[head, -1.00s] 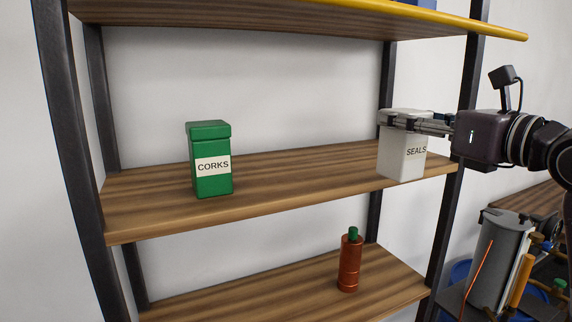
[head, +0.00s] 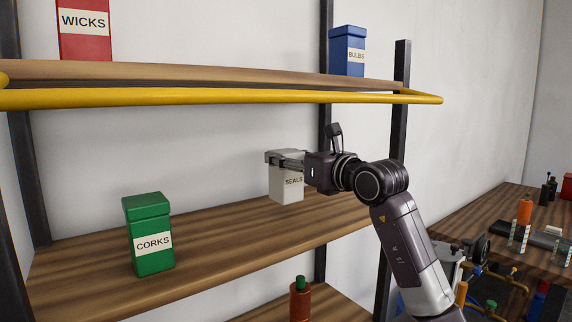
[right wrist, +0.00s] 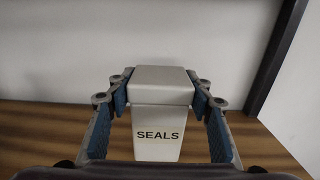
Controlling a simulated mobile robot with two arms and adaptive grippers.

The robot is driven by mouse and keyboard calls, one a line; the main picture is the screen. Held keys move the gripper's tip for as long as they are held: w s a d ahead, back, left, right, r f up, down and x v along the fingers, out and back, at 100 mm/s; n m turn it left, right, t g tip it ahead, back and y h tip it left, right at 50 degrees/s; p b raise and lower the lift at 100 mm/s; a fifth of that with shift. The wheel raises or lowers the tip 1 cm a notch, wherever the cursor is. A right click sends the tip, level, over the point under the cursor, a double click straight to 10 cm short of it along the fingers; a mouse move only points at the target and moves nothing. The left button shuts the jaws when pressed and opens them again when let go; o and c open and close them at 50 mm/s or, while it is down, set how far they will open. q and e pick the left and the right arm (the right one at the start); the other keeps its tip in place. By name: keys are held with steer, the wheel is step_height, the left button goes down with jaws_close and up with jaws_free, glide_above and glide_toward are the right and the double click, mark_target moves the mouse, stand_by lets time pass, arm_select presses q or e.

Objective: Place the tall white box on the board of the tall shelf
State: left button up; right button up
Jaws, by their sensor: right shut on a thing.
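The tall white box (head: 286,188), labelled SEALS, stands upright at the right part of the middle board (head: 215,232) of the tall shelf. My right gripper (head: 284,160) is shut on the upper part of the box, near its lid. In the right wrist view the white box (right wrist: 160,115) sits between the two fingers, with the wooden board (right wrist: 60,130) behind and below it. The box's base appears to touch the board. My left gripper is not in view.
A green CORKS box (head: 149,235) stands left on the same board. Above, a yellow rail (head: 200,97) edges the upper board, which carries a red WICKS box (head: 84,28) and a blue BULBS box (head: 347,52). A cluttered table (head: 470,215) is at right.

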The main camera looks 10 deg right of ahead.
mark_target(294, 174)
steer(key=shift+w+f+p, duration=0.15)
steer(key=shift+f+p, duration=0.15)
steer(key=shift+f, duration=0.1)
steer(key=shift+f+p, duration=0.45)
steer(key=shift+f, duration=0.85)
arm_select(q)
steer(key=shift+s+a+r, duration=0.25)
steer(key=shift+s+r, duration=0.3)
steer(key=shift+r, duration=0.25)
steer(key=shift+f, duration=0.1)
arm_select(e)
steer(key=shift+f, duration=0.1)
steer(key=o, duration=1.4)
